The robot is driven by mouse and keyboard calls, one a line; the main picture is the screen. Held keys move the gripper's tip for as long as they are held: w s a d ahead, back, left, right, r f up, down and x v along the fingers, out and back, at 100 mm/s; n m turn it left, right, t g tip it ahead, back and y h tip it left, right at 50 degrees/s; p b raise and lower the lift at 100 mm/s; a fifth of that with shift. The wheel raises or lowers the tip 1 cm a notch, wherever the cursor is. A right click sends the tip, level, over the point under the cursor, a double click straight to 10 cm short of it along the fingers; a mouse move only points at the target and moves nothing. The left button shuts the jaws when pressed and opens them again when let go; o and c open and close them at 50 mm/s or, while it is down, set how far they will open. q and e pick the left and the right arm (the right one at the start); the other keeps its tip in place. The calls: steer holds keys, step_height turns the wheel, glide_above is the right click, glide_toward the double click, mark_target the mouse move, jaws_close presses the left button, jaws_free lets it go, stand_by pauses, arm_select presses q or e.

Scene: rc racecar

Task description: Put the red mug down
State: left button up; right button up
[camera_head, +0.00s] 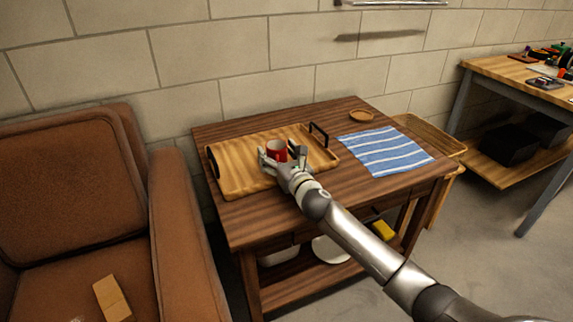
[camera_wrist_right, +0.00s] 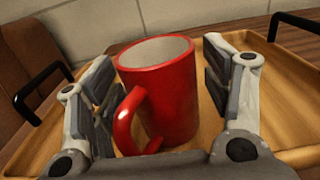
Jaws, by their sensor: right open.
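The red mug (camera_head: 276,150) stands upright on the wooden tray (camera_head: 239,178), which lies on the dark wooden table. In the right wrist view the red mug (camera_wrist_right: 168,92) is between the two fingers, with its handle toward the camera and its white inside showing. My right gripper (camera_head: 281,155) is open around the mug. In the right wrist view a gap shows between the mug and the right finger of the gripper (camera_wrist_right: 160,105); the left finger is close to the handle. The left gripper is not in view.
The tray has black handles (camera_head: 318,134). A blue striped cloth (camera_head: 385,151) and a small round wooden coaster (camera_head: 361,115) lie on the table (camera_head: 240,125) to the right. A brown armchair (camera_head: 178,215) stands left of the table. A workbench (camera_head: 500,70) is at the far right.

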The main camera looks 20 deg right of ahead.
steer(key=s, duration=0.2)
steer(key=shift+s+d+p, duration=0.1)
steer(key=shift+s+p, duration=0.2)
steer(key=shift+s, duration=0.05)
steer(key=s+p, duration=0.1)
steer(key=s, duration=0.6)
steer(key=shift+s+d, duration=0.15)
steer(key=shift+s, duration=0.1)
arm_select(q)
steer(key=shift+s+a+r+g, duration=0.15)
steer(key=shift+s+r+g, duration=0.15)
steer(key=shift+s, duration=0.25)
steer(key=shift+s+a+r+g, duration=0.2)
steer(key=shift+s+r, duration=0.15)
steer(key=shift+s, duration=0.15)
arm_select(e)
steer(key=shift+s, duration=0.85)
